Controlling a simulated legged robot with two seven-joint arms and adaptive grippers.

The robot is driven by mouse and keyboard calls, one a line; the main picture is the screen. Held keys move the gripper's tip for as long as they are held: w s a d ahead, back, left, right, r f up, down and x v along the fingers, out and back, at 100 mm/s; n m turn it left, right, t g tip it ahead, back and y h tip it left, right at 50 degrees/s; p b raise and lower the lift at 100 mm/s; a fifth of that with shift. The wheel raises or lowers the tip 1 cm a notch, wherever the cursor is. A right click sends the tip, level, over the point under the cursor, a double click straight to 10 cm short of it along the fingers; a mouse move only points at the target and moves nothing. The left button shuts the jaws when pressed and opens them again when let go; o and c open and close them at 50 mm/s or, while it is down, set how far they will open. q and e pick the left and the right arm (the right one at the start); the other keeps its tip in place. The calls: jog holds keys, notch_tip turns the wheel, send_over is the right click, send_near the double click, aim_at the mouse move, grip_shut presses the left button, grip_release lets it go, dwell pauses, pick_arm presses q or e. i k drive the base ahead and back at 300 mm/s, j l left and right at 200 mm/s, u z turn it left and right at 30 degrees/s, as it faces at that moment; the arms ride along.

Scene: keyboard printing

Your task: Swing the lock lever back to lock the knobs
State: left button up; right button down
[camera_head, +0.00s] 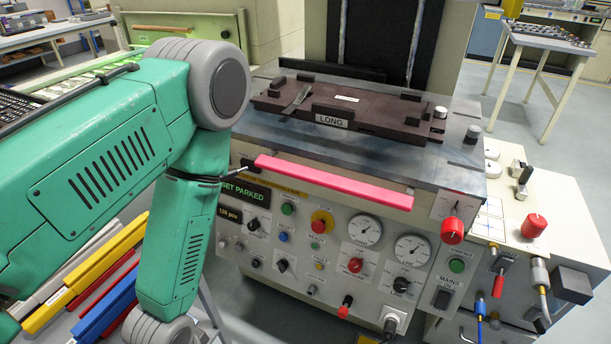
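A small upright lever with a dark tip (523,180) stands on the light side panel at the right of the machine; I cannot tell for sure that it is the lock lever. A red knob (534,226) sits below it on the same panel. A larger red knob (452,230) is on the front panel's right end. A lever with a red handle (498,284) hangs on the side unit's front. My green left arm fills the left side, bent downward, and its gripper is outside the picture. My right gripper is not in view either.
A pink bar (333,182) runs along the machine's front edge above dials and switches. A dark fixture marked LONG (375,112) lies on the metal bed (455,172). Coloured bars (110,255) lie at lower left. A table (550,42) stands behind right.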

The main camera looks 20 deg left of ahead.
aim_at(232, 173)
jog(key=u, duration=1.1)
